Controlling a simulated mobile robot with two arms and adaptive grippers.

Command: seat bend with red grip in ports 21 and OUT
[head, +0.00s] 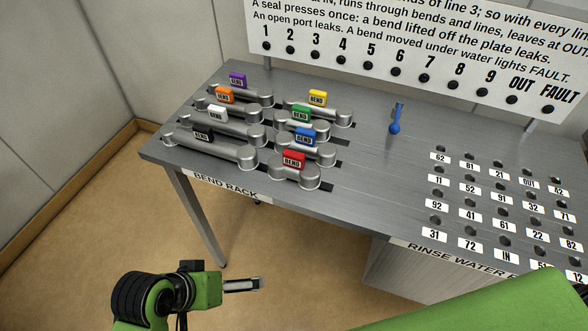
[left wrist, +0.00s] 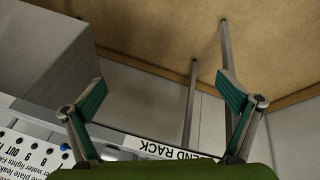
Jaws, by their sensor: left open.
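The bend with the red grip (head: 294,160) lies on the bend rack at the near right end of the rack, on the grey table (head: 350,200). Port 21 (head: 501,161) and port OUT (head: 529,170) are dark holes in the back row of the port plate at the right, and both look empty. My left gripper (head: 258,285) is in front of the table, below its top and away from the bend. In the left wrist view its two green-padded fingers (left wrist: 165,105) are spread with nothing between them. My right gripper is not in view.
Several other bends with purple, orange, white, black, yellow, green and blue (head: 305,137) grips lie on the rack. A blue-handled lever (head: 395,122) stands mid-table. A numbered sign panel (head: 420,50) stands behind. The table front between rack and ports is clear.

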